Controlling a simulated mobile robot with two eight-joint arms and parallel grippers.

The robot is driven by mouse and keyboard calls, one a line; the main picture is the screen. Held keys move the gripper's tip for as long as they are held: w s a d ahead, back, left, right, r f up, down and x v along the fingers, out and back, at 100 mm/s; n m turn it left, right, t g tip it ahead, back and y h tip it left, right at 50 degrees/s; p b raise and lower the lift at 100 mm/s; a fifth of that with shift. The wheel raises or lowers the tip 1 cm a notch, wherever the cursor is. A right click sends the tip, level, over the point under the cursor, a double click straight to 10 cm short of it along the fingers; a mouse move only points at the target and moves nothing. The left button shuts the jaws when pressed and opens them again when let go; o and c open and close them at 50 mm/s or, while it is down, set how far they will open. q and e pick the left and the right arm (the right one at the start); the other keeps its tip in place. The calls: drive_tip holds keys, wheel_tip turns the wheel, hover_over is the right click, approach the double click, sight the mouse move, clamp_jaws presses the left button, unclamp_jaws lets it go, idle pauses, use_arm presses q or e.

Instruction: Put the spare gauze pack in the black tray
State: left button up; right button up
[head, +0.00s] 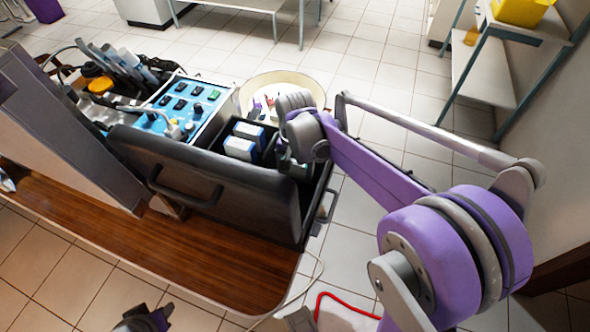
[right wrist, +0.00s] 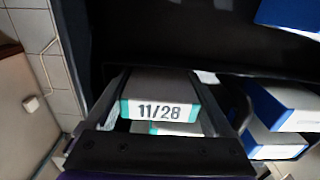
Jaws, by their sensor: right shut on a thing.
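My right gripper (head: 287,158) reaches down into the right end of an open black case (head: 225,178). In the right wrist view the gripper (right wrist: 162,88) is shut on a white gauze pack with teal edges and the label "11/28" (right wrist: 158,110). Another white and teal pack (right wrist: 172,129) shows partly just below it. The held pack is mostly hidden by my arm in the head view. I cannot tell which black part is the tray. A dark part of my left gripper (head: 143,318) shows at the bottom edge; its fingers are unclear.
Blue and white boxes (head: 241,147) stand in the case beside my right gripper; they also show in the right wrist view (right wrist: 278,108). A blue control panel (head: 183,105) lies left of them. A round cream tray (head: 312,85) with small items is behind. The wooden top (head: 215,255) in front is clear.

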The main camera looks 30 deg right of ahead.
drive_tip(key=o, duration=1.2)
drive_tip(key=shift+r, duration=0.15)
wheel_tip(320, 180, up, 12)
drive_tip(key=shift+p, duration=0.9)
drive_tip(key=shift+s, duration=0.1)
